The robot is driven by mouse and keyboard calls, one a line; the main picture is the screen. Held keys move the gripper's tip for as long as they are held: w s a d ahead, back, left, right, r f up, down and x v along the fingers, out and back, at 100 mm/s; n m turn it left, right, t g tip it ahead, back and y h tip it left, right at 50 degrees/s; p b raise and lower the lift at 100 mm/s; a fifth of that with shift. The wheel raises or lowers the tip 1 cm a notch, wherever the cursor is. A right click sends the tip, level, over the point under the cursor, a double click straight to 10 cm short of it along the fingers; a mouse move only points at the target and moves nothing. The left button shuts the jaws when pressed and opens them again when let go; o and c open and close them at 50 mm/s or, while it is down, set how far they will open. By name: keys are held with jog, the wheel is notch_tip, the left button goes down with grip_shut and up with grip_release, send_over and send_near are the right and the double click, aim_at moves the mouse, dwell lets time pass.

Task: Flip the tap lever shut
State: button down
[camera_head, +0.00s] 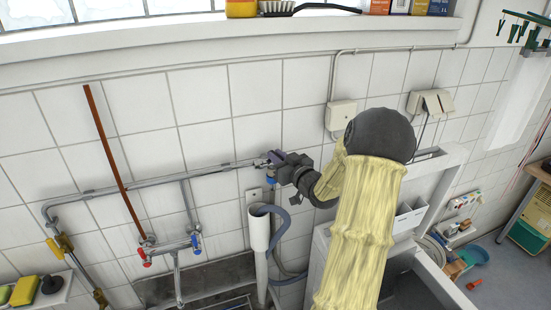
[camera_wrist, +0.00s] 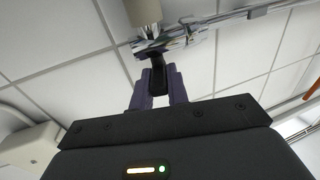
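A chrome tap (camera_wrist: 172,42) sits on the wall pipe, with a pale cylinder beside it at the top of the wrist view. Its dark lever (camera_wrist: 159,76) points down toward my gripper (camera_wrist: 159,84). The two purple fingers lie close on both sides of the lever, with no clear gap, so my gripper looks shut on it. In the head view my gripper (camera_head: 274,164) is at the pipe's right end against the tiled wall. It hides most of the tap and the lever there.
A steel pipe (camera_head: 150,190) runs along the wall to the left. Below it is a mixer with a red handle (camera_head: 146,262) and a blue handle (camera_head: 196,243). A grey hose hooks over a white standpipe (camera_head: 259,232) just under my gripper. A socket box (camera_head: 341,114) is above right.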

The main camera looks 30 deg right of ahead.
jog(key=shift+w+a+b, duration=0.1)
jog(key=shift+a+b, duration=0.1)
jog(key=shift+b, duration=0.2)
jog(key=shift+a+h+b, duration=0.1)
jog(key=shift+h+b, duration=0.2)
jog(key=shift+b, duration=0.05)
jog(key=shift+m+h+b, duration=0.3)
jog(key=shift+m+b, duration=0.1)
jog(key=shift+b, duration=0.05)
jog(key=m+h+b, duration=0.2)
jog(key=h+b, duration=0.1)
jog(key=shift+r+g, duration=0.15)
jog(key=shift+g, duration=0.15)
jog(key=shift+a, duration=0.1)
